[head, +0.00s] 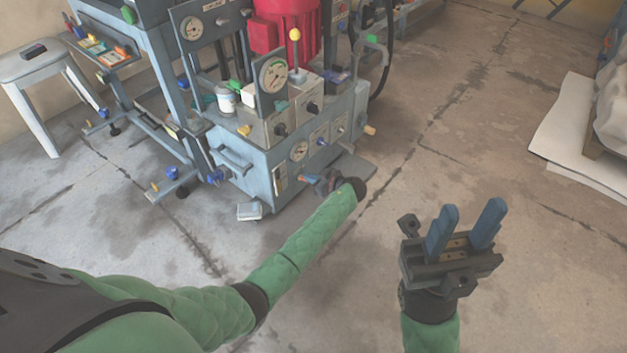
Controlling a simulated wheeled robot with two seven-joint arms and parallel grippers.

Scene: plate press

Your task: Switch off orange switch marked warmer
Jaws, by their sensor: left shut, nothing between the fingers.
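The blue-grey press unit (240,165) stands on the floor at upper centre, with gauges, valves and small controls on its front and top. I cannot make out an orange switch or a "warmer" label at this size. My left gripper (305,179) is shut and empty, small in view, at the lower front of the unit. Whether it touches the panel cannot be told, and it hides part of that panel. My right gripper (466,228) is open and empty, with its blue fingers apart, over bare floor at the lower right.
A red motor (288,28) and a yellow-knobbed lever (294,36) rise above the unit. A pale stool (38,68) stands at the upper left. A wrapped load on a white sheet (572,130) lies at the right. The floor (440,150) between the unit and the sheet is clear.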

